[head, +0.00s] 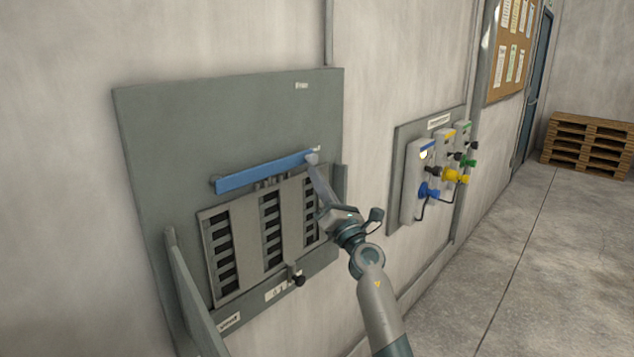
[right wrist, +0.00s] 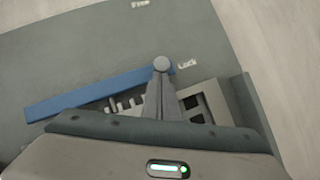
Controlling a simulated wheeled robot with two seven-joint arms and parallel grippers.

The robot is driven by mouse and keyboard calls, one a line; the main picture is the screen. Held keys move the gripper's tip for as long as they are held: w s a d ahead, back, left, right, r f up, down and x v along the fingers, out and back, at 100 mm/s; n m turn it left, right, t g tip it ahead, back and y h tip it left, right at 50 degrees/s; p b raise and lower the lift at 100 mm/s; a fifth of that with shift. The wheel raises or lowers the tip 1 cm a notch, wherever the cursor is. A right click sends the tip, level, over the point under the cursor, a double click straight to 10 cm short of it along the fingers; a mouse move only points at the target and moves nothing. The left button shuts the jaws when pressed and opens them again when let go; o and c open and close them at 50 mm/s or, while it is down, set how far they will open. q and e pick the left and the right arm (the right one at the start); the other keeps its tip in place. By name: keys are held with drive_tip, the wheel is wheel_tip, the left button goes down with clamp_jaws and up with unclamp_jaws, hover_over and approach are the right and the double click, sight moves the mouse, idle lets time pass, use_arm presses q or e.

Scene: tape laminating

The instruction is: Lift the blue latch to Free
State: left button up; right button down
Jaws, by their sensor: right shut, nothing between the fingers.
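The blue latch (head: 265,172) is a long bar across the grey panel, just above the slotted grille, its right end slightly higher. Its right end carries a grey round knob (right wrist: 162,64), beside the "Lock" label (right wrist: 187,65). The "Free" label (head: 301,86) is higher on the panel. My right gripper (head: 314,170) is shut and empty, its fingertips just under the knob at the latch's right end. The right wrist view shows the shut fingers (right wrist: 161,84) directly below the knob; I cannot tell whether they touch it. My left gripper is not in view.
The slotted grille (head: 245,250) sits below the latch, with a small black knob (head: 299,280) at its lower edge. Grey side plates (head: 193,290) stand out from the panel. A board with coloured plugs (head: 436,172) is on the wall to the right. The panel above the latch is clear.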

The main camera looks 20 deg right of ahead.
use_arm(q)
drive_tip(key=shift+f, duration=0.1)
use_arm(e)
drive_tip(key=shift+r, duration=0.1)
